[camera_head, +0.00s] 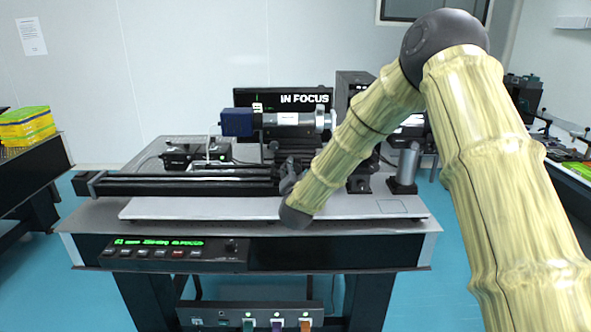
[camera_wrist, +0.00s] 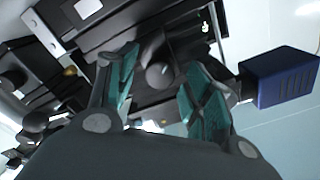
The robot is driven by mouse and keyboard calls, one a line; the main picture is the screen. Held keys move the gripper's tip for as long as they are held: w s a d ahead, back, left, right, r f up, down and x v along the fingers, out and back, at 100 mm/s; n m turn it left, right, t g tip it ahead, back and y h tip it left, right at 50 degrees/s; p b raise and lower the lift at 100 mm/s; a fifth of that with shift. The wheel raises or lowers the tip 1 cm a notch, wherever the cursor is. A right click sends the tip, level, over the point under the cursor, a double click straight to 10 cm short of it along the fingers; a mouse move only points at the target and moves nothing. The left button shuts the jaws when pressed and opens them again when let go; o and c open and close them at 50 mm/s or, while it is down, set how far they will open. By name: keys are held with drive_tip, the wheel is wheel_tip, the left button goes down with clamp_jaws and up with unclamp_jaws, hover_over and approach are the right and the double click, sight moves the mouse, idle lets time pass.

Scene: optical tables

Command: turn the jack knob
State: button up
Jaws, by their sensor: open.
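A dark round knob (camera_wrist: 159,76), which looks like the jack knob, shows in the wrist view on the underside of dark stage parts. My gripper (camera_wrist: 160,62) is open, with one teal-padded finger on each side of the knob. I see gaps beside the knob, and contact cannot be made out. In the head view my gripper (camera_head: 288,180) is small and dark, at the front of the stage below the silver lens barrel (camera_head: 293,119). The knob cannot be told apart there, as my wrist and gripper cover that area.
A long black rail (camera_head: 180,185) runs along the optical table (camera_head: 90,215). A blue camera box (camera_head: 237,122) sits left of the barrel; it also shows in the wrist view (camera_wrist: 280,78). A screen (camera_head: 300,99) behind reads "IN FOCUS". A control panel (camera_head: 175,252) is in front.

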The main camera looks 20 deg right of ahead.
drive_tip(key=shift+w+d, duration=0.15)
drive_tip(key=shift+w, duration=0.4)
drive_tip(key=c, duration=1)
drive_tip(key=shift+f, duration=0.1)
drive_tip(key=shift+f+b, duration=0.1)
drive_tip(key=shift+b, duration=0.25)
drive_tip(key=shift+m+b, duration=0.4)
drive_tip(key=shift+m, duration=0.1)
drive_tip(key=o, duration=1)
